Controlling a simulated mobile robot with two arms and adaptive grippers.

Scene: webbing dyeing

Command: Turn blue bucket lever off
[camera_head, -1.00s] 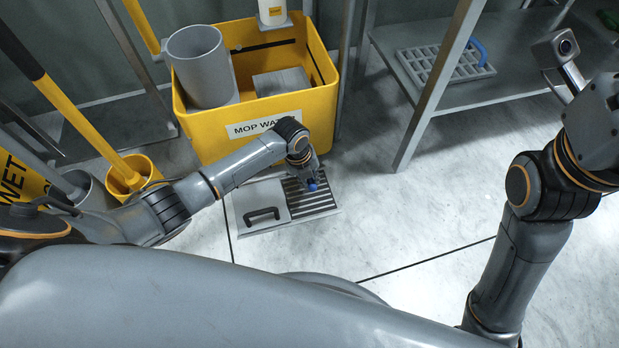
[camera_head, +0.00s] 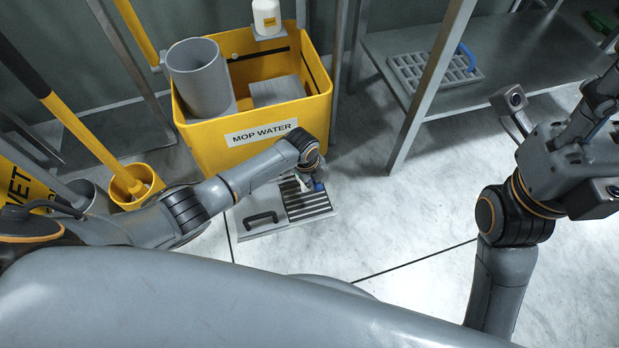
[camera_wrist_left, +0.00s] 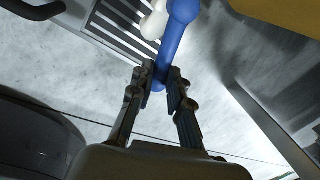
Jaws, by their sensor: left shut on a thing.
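The blue lever (camera_wrist_left: 178,40) runs down between the fingers of my left gripper (camera_wrist_left: 161,82) in the left wrist view, and the fingertips close on its lower end. A white rounded piece (camera_wrist_left: 154,20) lies beside the lever. My right gripper (camera_head: 592,120) is at the right edge of the head view, high and away from the lever; its fingers are partly cut off.
The grey floor plate (camera_head: 243,212) has a black handle and slats. A yellow mop-water bucket (camera_head: 215,146) stands just behind it, holding a grey cylinder (camera_head: 199,77). A metal shelf (camera_head: 520,55) with a grey rack stands at the back right. The floor at right is open.

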